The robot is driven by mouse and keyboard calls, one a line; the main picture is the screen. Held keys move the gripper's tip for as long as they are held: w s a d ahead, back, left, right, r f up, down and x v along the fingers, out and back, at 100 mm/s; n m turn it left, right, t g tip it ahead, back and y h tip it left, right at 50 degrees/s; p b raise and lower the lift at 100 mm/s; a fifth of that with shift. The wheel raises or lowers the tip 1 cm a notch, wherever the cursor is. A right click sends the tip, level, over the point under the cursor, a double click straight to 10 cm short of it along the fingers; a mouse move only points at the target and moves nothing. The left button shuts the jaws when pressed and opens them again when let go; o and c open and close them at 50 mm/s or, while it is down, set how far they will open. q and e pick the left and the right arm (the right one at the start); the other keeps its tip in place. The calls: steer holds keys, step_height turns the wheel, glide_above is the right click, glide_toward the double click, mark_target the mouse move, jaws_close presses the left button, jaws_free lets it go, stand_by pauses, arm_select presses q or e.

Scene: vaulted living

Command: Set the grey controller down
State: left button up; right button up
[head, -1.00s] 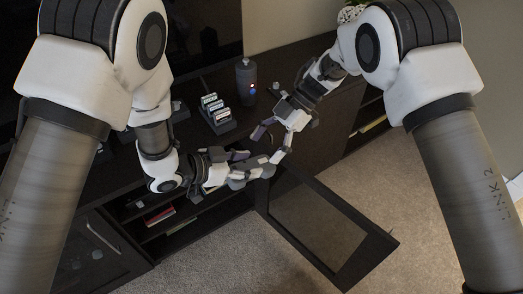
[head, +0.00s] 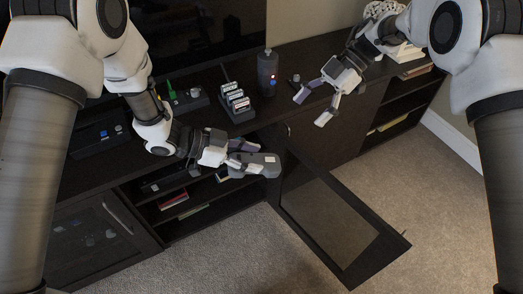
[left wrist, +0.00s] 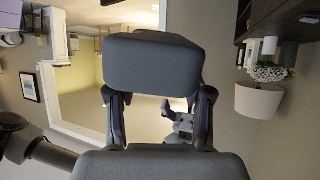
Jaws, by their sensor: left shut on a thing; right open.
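The grey controller (head: 263,166) is a rounded grey block in the head view. My left gripper (head: 248,157) is shut on it and holds it in front of the dark console (head: 205,125), near the open cabinet bay. Part of the controller is hidden by the fingers. In the left wrist view a grey block (left wrist: 153,60) shows at the far ends of the left fingers. My right gripper (head: 314,105) is open and empty, over the right part of the console top, apart from the controller.
A tray with a green item (head: 184,99) is further left. An open glass cabinet door (head: 332,222) juts out over the carpet. Shelves below hold books (head: 173,200).

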arm_select(q)
steer(key=shift+a+m+g, duration=0.15)
steer(key=shift+m+g, duration=0.15)
arm_select(e)
steer(key=shift+o, duration=1.1)
arm_select(q)
steer(key=shift+s, duration=0.1)
arm_select(e)
steer(key=m+t+y, duration=0.3)
steer(key=y, duration=0.3)
glide_toward(273, 161)
steer(key=x, duration=1.1)
steer(key=shift+d, duration=0.1)
